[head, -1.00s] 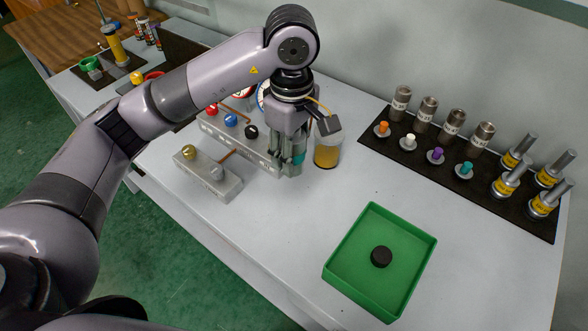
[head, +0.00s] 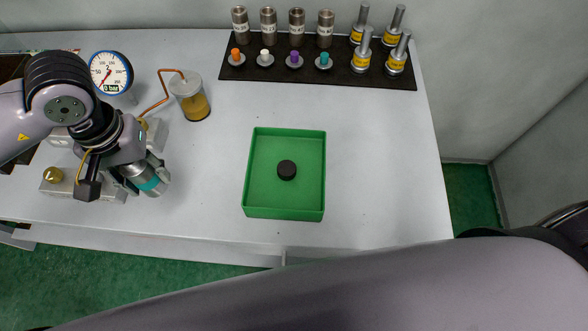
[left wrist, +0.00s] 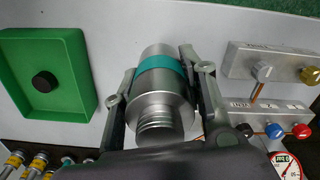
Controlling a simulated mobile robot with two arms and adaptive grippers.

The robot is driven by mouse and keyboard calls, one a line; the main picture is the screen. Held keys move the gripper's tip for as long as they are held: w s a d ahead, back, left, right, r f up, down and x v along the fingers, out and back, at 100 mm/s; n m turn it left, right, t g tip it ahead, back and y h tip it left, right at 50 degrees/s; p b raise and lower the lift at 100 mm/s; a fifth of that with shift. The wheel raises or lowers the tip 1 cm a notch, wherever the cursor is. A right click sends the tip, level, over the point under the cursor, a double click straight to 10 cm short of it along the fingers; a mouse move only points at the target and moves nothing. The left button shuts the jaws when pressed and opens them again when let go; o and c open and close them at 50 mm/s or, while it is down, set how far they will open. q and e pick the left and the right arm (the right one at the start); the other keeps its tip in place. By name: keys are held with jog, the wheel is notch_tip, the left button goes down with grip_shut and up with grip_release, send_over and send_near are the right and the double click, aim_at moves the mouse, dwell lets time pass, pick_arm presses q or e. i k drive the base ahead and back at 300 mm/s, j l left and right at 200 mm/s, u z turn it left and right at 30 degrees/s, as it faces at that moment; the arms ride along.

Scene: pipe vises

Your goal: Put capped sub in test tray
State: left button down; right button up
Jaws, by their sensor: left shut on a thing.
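My left gripper (head: 142,182) is shut on a silver metal sub with a teal band (head: 150,184), at the left of the head view. The left wrist view shows the sub (left wrist: 160,98) between both fingers (left wrist: 158,85), its threaded end bare and toward the camera. Its far end is partly hidden, so I cannot tell its shape. The sub is apart from the green test tray (head: 248,170), which stands to its right on the table. A black round disc (head: 287,170) lies in the tray. The tray (left wrist: 86,62) also shows in the wrist view. My right gripper is not in view.
Grey valve blocks (head: 100,196) stand beside the left gripper, with a gauge (head: 110,72) and a jar of amber liquid (head: 194,106) behind. A black mat (head: 340,78) with metal cylinders, coloured plugs and yellow-banded tools lies at the back. The table between sub and tray is clear.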

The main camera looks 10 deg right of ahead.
aim_at(300, 158)
jog(key=z, duration=1.6)
jog(key=k+j+z, duration=0.15)
jog(key=j+z, duration=0.15)
jog(key=k+j+z, duration=0.2)
jog(key=j+z, duration=0.15)
jog(key=k+j+z, duration=0.3)
jog(key=k+j, duration=0.15)
